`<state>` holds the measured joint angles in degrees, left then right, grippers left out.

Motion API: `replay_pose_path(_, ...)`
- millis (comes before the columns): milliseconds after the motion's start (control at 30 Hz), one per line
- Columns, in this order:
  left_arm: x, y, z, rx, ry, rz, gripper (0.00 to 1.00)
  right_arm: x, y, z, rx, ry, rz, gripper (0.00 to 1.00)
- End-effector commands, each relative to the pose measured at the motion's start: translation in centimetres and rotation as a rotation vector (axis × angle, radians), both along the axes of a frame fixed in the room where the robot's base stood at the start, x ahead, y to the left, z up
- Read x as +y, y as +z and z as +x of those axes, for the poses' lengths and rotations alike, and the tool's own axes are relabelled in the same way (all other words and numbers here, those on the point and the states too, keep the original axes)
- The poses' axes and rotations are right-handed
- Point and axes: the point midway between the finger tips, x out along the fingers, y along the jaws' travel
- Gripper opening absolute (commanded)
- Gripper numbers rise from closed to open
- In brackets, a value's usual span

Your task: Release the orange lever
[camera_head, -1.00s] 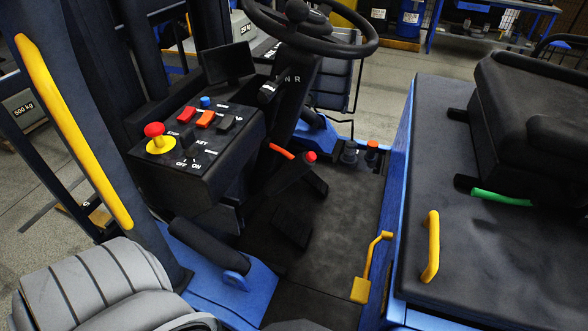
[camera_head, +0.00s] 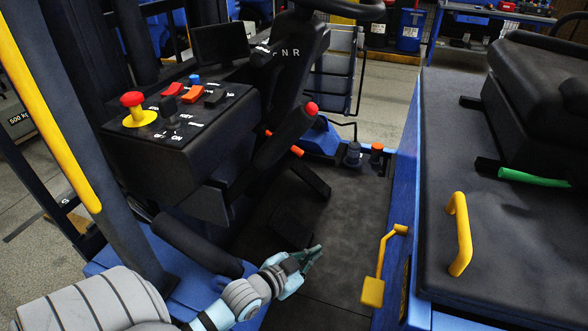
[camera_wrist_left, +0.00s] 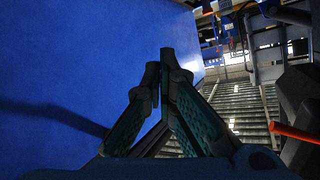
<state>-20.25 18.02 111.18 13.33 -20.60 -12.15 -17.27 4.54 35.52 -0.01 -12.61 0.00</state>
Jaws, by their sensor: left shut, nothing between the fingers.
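The orange lever (camera_head: 297,150) shows as a short orange tip beside the black lever with a red ball (camera_head: 311,107), below the steering column. A second orange bit shows left of the black lever, which hides the part between. In the wrist view an orange bar (camera_wrist_left: 295,132) enters at the right edge. My left gripper (camera_head: 316,252) is over the floor, below and apart from the orange lever. Its fingertips (camera_wrist_left: 160,62) are together in the wrist view, empty.
The control box (camera_head: 150,150) with a red stop knob (camera_head: 131,99) stands at left. A yellow pedal-like lever (camera_head: 372,291) and a yellow handle (camera_head: 459,235) are at right. A green handle (camera_head: 533,178) is by the seat. The dark floor (camera_head: 340,225) between is mostly clear.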

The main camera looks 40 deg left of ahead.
Motion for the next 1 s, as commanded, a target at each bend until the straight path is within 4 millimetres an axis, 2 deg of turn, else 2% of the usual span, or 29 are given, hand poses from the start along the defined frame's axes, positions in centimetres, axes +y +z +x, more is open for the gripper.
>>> replay_pose_path(100, 3.4, 4.3, 3.5, -0.303, 0.005, 0.038, 0.00, -0.1, 0.0, 0.1, -0.001, 0.000, -0.001, 0.00)
replay_pose_path(167, 5.9, 7.2, 4.4, -0.481, 0.027, 0.071, 0.00, -0.1, 0.0, 0.1, -0.001, 0.000, -0.001, 0.00)
replay_pose_path(200, 7.5, 9.1, 4.5, -0.594, 0.046, 0.095, 0.00, -0.1, 0.0, 0.1, -0.002, 0.001, -0.002, 0.00)
replay_pose_path(300, 10.9, 12.9, 3.8, -0.812, 0.098, 0.154, 0.00, -0.1, 0.1, 0.1, -0.002, 0.001, -0.002, 0.00)
replay_pose_path(400, 12.6, 14.9, 2.8, -0.933, 0.132, 0.193, 0.00, -0.1, 0.1, 0.1, -0.003, 0.000, -0.002, 0.00)
replay_pose_path(500, 13.1, 15.6, 2.4, -0.973, 0.142, 0.204, 0.00, -0.1, 0.1, 0.2, -0.003, 0.001, -0.002, 0.00)
replay_pose_path(767, 13.1, 15.6, 2.5, -0.973, 0.142, 0.203, 0.00, -0.1, 0.1, 0.1, -0.002, 0.000, -0.002, 0.00)
replay_pose_path(867, 13.1, 15.9, 2.9, -0.973, 0.142, 0.203, 0.00, -0.1, 0.1, 0.1, -0.002, 0.000, -0.002, 0.00)
replay_pose_path(1000, 13.1, 17.0, 4.4, -0.975, 0.142, 0.201, 0.00, -0.1, 0.1, 0.1, -0.002, 0.000, -0.001, 0.00)
